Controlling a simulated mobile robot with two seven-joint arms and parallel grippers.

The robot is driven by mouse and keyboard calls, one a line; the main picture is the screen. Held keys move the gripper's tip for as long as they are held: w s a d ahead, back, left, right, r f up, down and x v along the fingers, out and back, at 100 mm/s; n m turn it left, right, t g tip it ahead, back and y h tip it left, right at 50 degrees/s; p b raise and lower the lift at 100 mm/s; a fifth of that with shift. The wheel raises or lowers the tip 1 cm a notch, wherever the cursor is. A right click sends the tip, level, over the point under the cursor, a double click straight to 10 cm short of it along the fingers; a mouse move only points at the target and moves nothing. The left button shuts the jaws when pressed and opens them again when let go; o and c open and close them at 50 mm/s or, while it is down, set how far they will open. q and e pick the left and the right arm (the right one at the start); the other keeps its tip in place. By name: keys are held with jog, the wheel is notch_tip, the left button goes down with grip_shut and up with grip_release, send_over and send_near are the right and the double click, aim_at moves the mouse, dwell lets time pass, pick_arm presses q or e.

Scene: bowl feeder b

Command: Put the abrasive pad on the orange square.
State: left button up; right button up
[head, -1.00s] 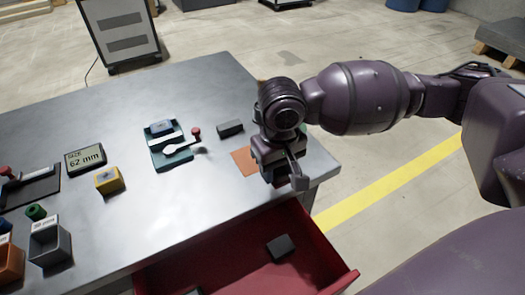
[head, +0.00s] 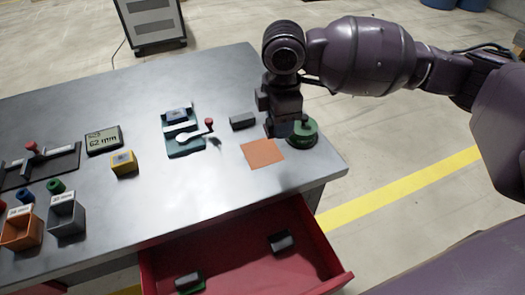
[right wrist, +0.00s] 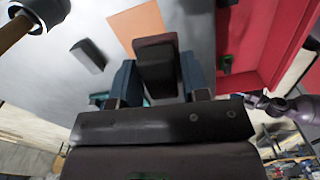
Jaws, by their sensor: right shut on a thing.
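My right gripper (head: 279,129) is low over the table's right side, just behind the orange square (head: 262,153). In the right wrist view its blue fingers (right wrist: 157,82) are shut on a dark brown block (right wrist: 156,62), which I take to be the abrasive pad. In the head view the gripper hides this block. The orange square is flat and bare in the head view, and part of it shows beyond the block in the right wrist view (right wrist: 136,27). I cannot tell whether the block touches the table. My left gripper is not in view.
A green round object (head: 303,134) stands close right of the gripper. A grey block (head: 242,121) lies to its left. The open red drawer (head: 240,250) holds dark blocks (head: 281,242). A teal fixture (head: 185,147), yellow block (head: 123,163) and display (head: 103,139) stand further left.

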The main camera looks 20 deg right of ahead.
jog(key=n, duration=0.1)
jog(key=w+r+n, duration=0.1)
jog(key=n, duration=0.1)
jog(key=r+n, duration=0.1)
jog(key=n, duration=0.1)
jog(key=shift+w+a+r, duration=0.2)
jog(key=shift+a+r, duration=0.05)
jog(key=shift+a, duration=0.05)
jog(key=w+a+r+n+p, duration=0.25)
jog(key=r+n, duration=0.35)
jog(key=n, duration=0.9)
jog(key=b, duration=0.3)
send_over(262, 152)
notch_tip(262, 152, down, 13)
jog(key=shift+f, duration=0.6)
notch_tip(262, 152, down, 5)
jog(key=shift+r+b, duration=0.1)
jog(key=shift+b, duration=0.6)
jog(key=shift+f, duration=0.35)
jog(key=shift+r, duration=0.1)
